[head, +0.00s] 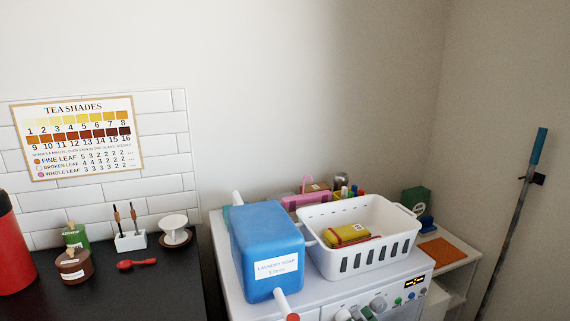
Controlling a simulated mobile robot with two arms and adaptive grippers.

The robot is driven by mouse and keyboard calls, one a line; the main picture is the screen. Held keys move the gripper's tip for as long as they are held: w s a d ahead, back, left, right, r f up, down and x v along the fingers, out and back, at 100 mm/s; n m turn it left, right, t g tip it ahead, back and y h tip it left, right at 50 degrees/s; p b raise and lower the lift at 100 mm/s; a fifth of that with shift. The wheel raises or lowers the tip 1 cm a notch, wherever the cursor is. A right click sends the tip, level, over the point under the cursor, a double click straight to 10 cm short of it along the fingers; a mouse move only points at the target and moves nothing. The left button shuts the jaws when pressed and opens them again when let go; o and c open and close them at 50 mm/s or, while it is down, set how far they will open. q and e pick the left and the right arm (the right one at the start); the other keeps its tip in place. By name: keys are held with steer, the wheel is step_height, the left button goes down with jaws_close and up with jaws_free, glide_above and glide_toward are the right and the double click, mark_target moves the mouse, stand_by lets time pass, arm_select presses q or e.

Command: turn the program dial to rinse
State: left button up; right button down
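A white washing machine (412,268) stands at the lower middle of the head view. At the bottom edge, its front panel shows a grey round knob (378,304), which looks like the program dial. The panel's lettering and the dial's pointer setting cannot be read. Neither of my grippers is in view.
A blue laundry soap container (266,245) stands on the machine, its white, red-tipped spout (287,304) jutting over the front. A white basket (362,240) holds a yellow package (348,235). A black counter (130,295) is left; a white shelf (455,256) and blue-topped pole (515,215) are right.

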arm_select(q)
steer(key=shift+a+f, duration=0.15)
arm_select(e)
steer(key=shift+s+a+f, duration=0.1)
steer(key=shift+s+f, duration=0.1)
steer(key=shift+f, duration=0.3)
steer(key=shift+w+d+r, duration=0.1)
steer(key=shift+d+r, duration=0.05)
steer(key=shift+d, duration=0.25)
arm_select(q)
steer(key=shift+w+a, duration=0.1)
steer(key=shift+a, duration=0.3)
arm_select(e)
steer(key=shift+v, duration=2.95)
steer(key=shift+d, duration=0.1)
